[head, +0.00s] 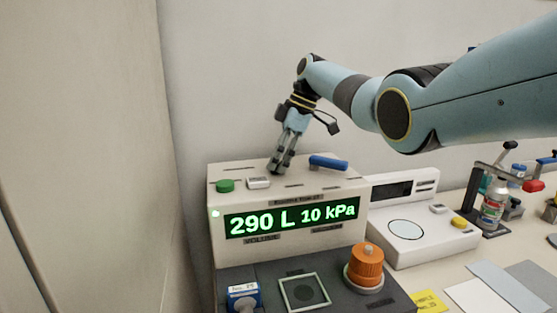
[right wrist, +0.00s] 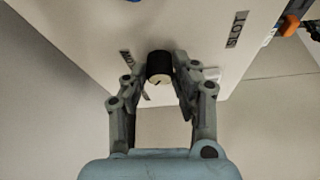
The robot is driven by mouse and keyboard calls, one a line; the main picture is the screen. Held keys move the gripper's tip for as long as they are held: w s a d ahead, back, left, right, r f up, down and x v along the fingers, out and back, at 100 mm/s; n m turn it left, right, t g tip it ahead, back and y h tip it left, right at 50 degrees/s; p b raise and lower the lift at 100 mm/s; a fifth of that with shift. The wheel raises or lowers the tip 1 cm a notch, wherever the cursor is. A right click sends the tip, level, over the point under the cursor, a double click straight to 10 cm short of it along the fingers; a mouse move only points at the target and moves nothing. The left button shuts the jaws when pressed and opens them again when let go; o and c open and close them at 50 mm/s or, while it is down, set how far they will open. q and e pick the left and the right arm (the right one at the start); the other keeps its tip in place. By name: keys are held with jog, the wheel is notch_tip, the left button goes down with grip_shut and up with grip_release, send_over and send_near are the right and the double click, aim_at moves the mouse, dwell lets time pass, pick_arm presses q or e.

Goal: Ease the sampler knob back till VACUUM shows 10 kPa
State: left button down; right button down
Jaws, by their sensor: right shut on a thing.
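The sampler (head: 290,175) is a cream box with a green-lit display (head: 291,217) reading 290 L over the VOLUME label and 10 kPa at the right. In the head view my right gripper (head: 279,168) points down onto the box top, its fingers covering the knob. In the right wrist view the dark round knob (right wrist: 159,65) with a light mark sits between the fingertips of the right gripper (right wrist: 161,75), which is shut on it. My left gripper is not in view.
The box top also has a green button (head: 225,185), a small white switch (head: 258,183) and a blue handle (head: 328,163). An orange knobbed part (head: 365,266) stands on the dark front base. A white scale-like device (head: 418,238) stands close at right. A wall is close at left.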

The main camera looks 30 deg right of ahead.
jog(key=c, duration=1.1)
grip_release()
jog(key=shift+o, duration=0.2)
jog(key=v, duration=1.2)
jog(key=shift+w+r, duration=0.1)
